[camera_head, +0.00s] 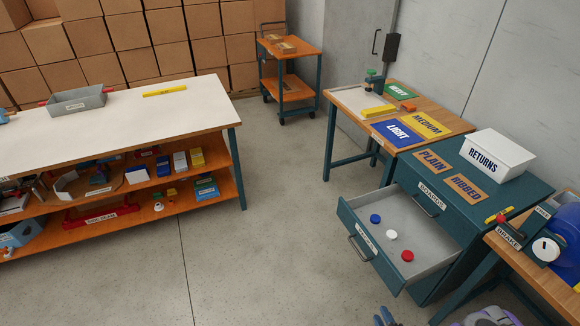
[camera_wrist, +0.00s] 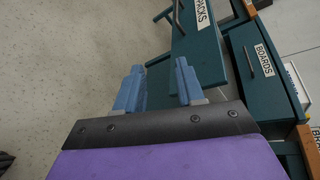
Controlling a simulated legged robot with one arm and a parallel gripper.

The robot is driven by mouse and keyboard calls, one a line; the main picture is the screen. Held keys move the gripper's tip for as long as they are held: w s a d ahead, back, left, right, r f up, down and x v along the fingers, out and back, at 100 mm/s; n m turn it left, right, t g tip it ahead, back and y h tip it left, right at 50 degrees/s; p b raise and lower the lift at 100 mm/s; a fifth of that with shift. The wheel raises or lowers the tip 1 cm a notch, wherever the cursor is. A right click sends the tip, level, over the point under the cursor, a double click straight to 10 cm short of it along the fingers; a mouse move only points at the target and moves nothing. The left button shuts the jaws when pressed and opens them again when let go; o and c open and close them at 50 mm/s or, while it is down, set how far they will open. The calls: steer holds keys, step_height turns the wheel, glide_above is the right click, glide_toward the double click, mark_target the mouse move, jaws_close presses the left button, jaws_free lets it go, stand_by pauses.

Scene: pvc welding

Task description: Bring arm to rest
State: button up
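My gripper (camera_wrist: 158,88) shows in the wrist view with its two blue fingers apart and nothing between them. Beyond the fingers are the grey floor and the teal front of the pulled-out drawer labelled PACKS (camera_wrist: 200,50). In the head view only a small part of my gripper (camera_head: 384,317) shows at the bottom edge, below the open drawer (camera_head: 425,262). The drawer holds a blue, a white and a red round piece. My gripper looks apart from the drawer.
The teal cabinet (camera_head: 505,195) carries a white RETURNS box (camera_head: 496,155). A bench with a brake handle (camera_head: 503,213) stands at the right. A long white-topped workbench (camera_head: 130,115) is at the left, a cart (camera_head: 290,85) at the back. The middle floor (camera_head: 270,220) is clear.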

steer(key=w+d+r+n+g, duration=0.2)
steer(key=w+r+n+g, duration=0.4)
steer(key=w+r+n, duration=0.45)
steer(key=s+a+r+n+g+h, duration=0.1)
steer(key=s+a+r+n+g, duration=0.15)
steer(key=r, duration=0.55)
steer(key=s+a+r+n+g, duration=0.1)
steer(key=a+r+n, duration=0.15)
steer(key=r, duration=0.45)
steer(key=s+a+r+n+g+h, duration=0.1)
steer(key=s+a+r+g, duration=0.15)
steer(key=r, duration=0.55)
steer(key=s+a+r+n+g, duration=0.1)
steer(key=s+a+r, duration=0.3)
steer(key=s, duration=0.5)
steer(key=s+a+r+n+g, duration=0.2)
steer(key=s+a+r, duration=0.3)
steer(key=s, duration=0.4)
steer(key=s+a+r+n+g, duration=0.1)
steer(key=s+a+r+n, duration=0.1)
steer(key=s+a+r, duration=0.3)
steer(key=s+r, duration=0.2)
steer(key=s, duration=0.2)
steer(key=shift+a+y, duration=0.25)
steer(key=shift+y, duration=0.15)
